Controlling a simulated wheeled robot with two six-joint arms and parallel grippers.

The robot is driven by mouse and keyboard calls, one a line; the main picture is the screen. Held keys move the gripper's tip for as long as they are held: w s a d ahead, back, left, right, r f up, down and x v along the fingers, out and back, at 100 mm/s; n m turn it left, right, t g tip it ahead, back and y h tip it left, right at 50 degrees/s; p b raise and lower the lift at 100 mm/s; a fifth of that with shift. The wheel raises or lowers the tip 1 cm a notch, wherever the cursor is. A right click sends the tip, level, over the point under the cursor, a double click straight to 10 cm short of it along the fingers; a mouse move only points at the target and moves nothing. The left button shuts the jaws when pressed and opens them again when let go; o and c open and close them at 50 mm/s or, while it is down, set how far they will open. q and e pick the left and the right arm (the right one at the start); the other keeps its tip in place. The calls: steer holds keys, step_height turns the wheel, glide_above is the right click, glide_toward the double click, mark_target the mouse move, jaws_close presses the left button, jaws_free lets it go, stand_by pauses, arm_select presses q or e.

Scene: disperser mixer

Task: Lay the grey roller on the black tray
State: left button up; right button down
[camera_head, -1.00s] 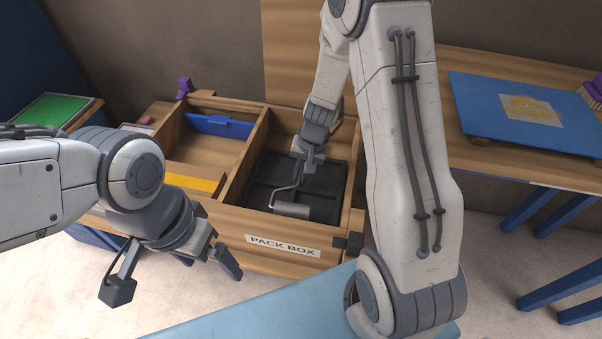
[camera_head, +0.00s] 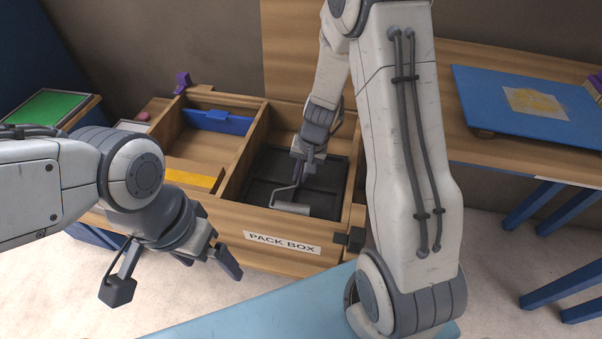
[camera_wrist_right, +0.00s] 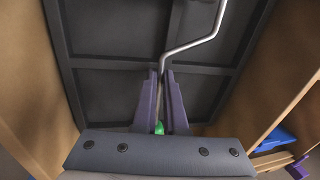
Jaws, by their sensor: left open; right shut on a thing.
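The grey roller (camera_head: 292,207) is at the near end of the black tray (camera_head: 268,176), inside the right compartment of the wooden pack box. I cannot tell whether it touches the tray floor. My right gripper (camera_head: 299,178) points down over the tray and is shut on the roller's handle. In the right wrist view the fingers (camera_wrist_right: 164,103) close around the handle, and the bent metal rod (camera_wrist_right: 190,45) runs up out of the frame; the roller head is out of that view. My left gripper (camera_head: 178,277) is open and empty in front of the box's left side.
The pack box's wooden front wall (camera_head: 228,223) and centre divider (camera_head: 246,152) bound the tray compartment. The left compartment holds a blue piece (camera_head: 218,122) and a yellow one (camera_head: 193,178). A blue board (camera_head: 530,105) lies on the right bench. A light blue surface (camera_head: 270,310) is nearest.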

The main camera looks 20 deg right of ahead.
steer(key=c, duration=0.9)
jaws_free()
steer(key=p+v, duration=0.4)
steer(key=v, duration=0.5)
steer(key=s+a+r+n, duration=0.5)
steer(key=s+a+r, duration=0.2)
steer(key=a, duration=0.4)
steer(key=s+a+r+n+g+h, duration=0.1)
steer(key=s+a+r+n, duration=0.2)
steer(key=s, duration=0.5)
steer(key=s+a+r+n, duration=0.2)
steer(key=s+n, duration=0.4)
steer(key=s, duration=0.2)
step_height(320, 180, up, 17)
steer(key=p, duration=1.7)
steer(key=shift+w+m, duration=0.3)
